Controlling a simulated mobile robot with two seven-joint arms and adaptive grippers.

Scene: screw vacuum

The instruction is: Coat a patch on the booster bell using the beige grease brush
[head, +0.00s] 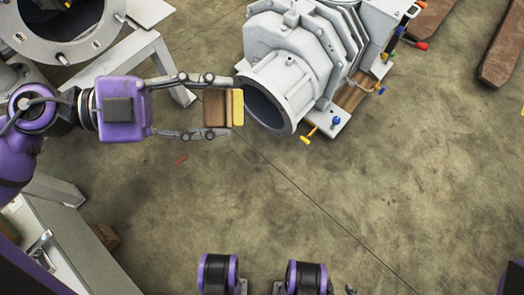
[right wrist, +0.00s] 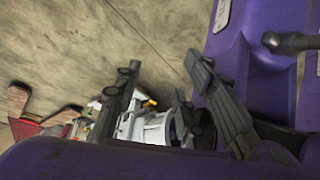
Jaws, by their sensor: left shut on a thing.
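The beige grease brush (head: 215,107) shows in the head view as a brown wooden block with a pale yellow strip on its right side. My left gripper (head: 213,107) is shut on it, one finger along the upper edge and one along the lower. The brush's strip is right beside the left rim of the grey booster bell (head: 303,102); I cannot tell whether they touch. The bell's dark opening faces lower left. In the right wrist view my right gripper (right wrist: 162,65) has its fingers apart with nothing visible between the tips.
A large grey ring (head: 62,35) is at upper left. The floor at lower right is mostly clear.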

